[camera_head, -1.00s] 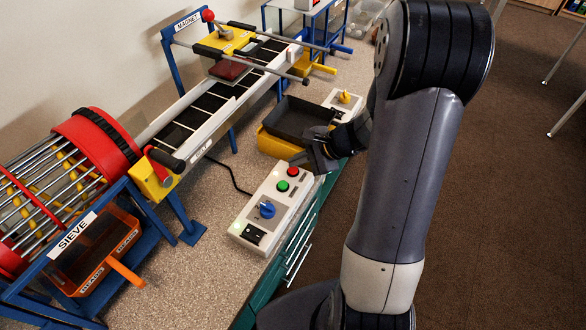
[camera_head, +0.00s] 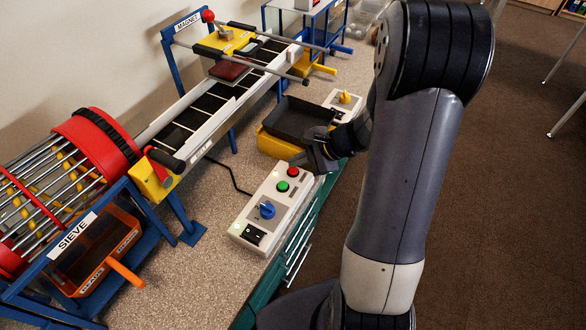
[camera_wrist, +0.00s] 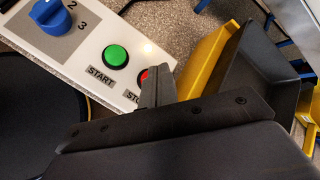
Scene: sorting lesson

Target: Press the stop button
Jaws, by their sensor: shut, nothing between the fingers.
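The stop button (camera_head: 293,171) is a red round button at the far end of a white control box on the bench. In the wrist view the red button (camera_wrist: 144,74) is mostly hidden behind my fingers, with the label below it partly covered. My gripper (camera_head: 320,160) is shut and empty, close beside the red button on its right in the head view. In the wrist view the shut fingertips (camera_wrist: 156,72) overlap the button's right side. I cannot tell whether they touch it.
A green start button (camera_head: 282,186) and a blue knob (camera_head: 267,210) sit on the same box. A dark tray with a yellow side (camera_head: 278,146) stands just behind my gripper. A conveyor (camera_head: 208,117) and a red sieve drum (camera_head: 92,140) stand to the left.

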